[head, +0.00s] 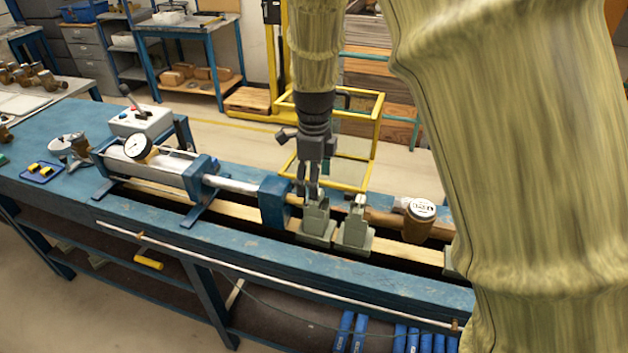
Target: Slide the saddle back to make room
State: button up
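Two grey-green saddles sit on the rails of the blue bench in the head view. The left saddle (317,226) is close to the blue clamp head (272,201); the right saddle (354,230) stands a small gap to its right. My gripper (309,196) points down at the top of the left saddle, its fingers at or around the upper part. Whether the fingers are closed on it I cannot tell. A brass water meter (417,221) with a white dial lies to the right, its pipe end near the right saddle.
A steel rod (233,184) joins the clamp head to the cylinder with a round gauge (138,147). A grey control box with a lever (141,121) and a blue tray (41,173) stand at left. My arm hides the bench's right end.

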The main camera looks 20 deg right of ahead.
aim_at(317, 209)
jog(key=shift+s+d+r, duration=0.2)
jog(key=shift+d+f, duration=0.1)
jog(key=shift+d, duration=0.15)
jog(key=shift+w+a+f, duration=0.1)
jog(key=shift+f, duration=0.6)
jog(key=shift+f+p, duration=1.45)
jog(key=shift+f, duration=3.25)
grip_shut()
